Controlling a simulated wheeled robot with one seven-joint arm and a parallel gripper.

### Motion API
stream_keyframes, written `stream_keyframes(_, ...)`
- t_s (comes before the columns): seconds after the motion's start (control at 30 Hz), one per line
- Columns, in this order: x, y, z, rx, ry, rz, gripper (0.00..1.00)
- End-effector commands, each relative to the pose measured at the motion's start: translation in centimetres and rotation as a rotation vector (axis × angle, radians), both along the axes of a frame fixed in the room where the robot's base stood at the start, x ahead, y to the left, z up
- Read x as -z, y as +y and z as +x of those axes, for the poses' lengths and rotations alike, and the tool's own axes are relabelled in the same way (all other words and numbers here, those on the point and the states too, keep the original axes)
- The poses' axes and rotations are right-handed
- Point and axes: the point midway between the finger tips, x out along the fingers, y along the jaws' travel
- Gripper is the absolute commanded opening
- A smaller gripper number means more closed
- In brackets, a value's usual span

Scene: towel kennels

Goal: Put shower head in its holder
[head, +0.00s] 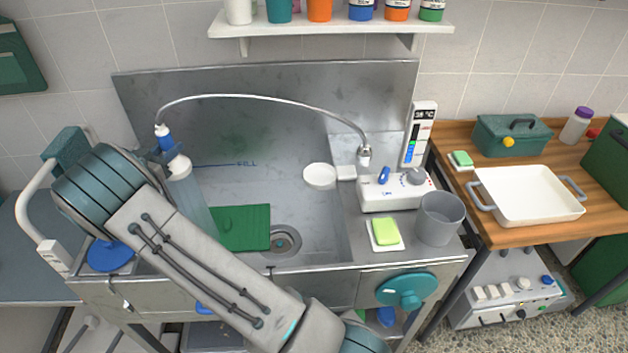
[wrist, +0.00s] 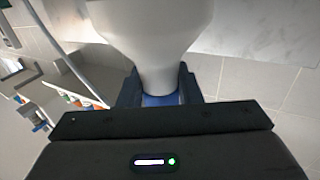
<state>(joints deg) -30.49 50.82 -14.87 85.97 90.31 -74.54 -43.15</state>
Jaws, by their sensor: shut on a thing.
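My gripper (head: 166,151) is shut on the blue handle of the shower head (head: 179,167), at the left over the metal sink (head: 310,225). The white head points down; its flared white body also fills the top of the wrist view (wrist: 155,25). A pale translucent column, like running water, extends below it. A grey hose (head: 265,98) arcs from the handle's top to a metal fitting (head: 364,155) by a white control unit (head: 395,192). A white round piece (head: 320,176) with a small bracket sits left of that unit; I cannot tell whether it is the holder.
A green mat (head: 242,228) lies in the sink. A grey cup (head: 440,218) and a green sponge (head: 385,231) stand on the right ledge. A shelf (head: 330,27) with jars hangs above. A white pan (head: 528,197) is on the wooden table.

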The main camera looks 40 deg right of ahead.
Motion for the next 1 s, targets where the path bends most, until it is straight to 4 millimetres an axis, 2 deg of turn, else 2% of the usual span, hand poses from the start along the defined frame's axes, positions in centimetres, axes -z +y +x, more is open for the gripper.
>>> stream_keyframes(0.27,-0.9,0.0,0.0,0.0,-0.003,-0.001,0.0)
stream_keyframes(0.8,-7.3,0.0,0.0,0.0,-0.002,0.0,0.0)
stream_keyframes(1.0,-7.8,-0.4,-0.1,0.001,-0.001,0.0,0.0)
